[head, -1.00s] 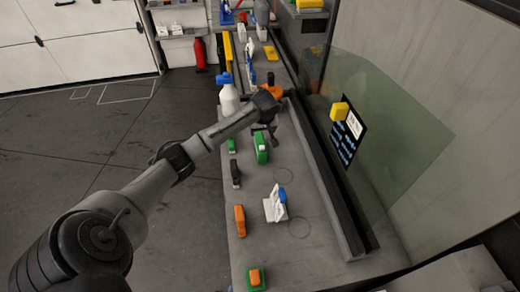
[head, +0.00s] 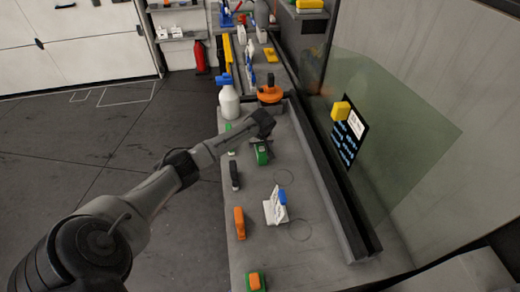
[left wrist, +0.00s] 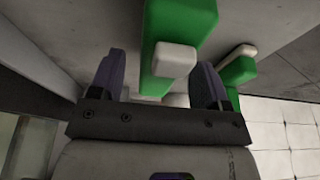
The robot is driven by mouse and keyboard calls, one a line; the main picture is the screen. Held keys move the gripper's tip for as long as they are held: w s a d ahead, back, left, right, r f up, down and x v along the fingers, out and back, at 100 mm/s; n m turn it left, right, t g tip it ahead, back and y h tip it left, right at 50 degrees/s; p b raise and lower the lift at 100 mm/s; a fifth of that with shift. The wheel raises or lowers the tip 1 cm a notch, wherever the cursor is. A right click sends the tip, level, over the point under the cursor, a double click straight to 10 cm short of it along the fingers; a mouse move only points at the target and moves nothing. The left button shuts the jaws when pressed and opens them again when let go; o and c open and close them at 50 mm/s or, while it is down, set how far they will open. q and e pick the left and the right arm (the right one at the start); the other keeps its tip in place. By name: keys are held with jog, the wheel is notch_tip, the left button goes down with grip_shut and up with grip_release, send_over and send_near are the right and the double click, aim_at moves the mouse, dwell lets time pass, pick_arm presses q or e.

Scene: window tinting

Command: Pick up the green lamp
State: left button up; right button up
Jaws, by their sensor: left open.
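The green lamp (head: 262,155) stands on the grey bench in the head view, partly covered by my left gripper (head: 261,143). In the left wrist view, a green body with a pale knob, which appears to be the lamp (left wrist: 182,20), lies between the two dark fingers of my open left gripper (left wrist: 157,68). The fingers stand on either side of it, with a visible gap on the left. I cannot tell whether the right finger touches it. A second green object (left wrist: 237,72) with a pale end shows to the right. My right gripper is not in view.
On the bench are a dark tool (head: 235,176), an orange tool (head: 239,222), a white piece with a blue top (head: 275,207), a white spray bottle (head: 229,101) and an orange disc-like tool (head: 270,93). A dark rail (head: 335,205) and tinted glass border the right side.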

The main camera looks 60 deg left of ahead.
pick_arm(q)
jog(key=c, duration=1.2)
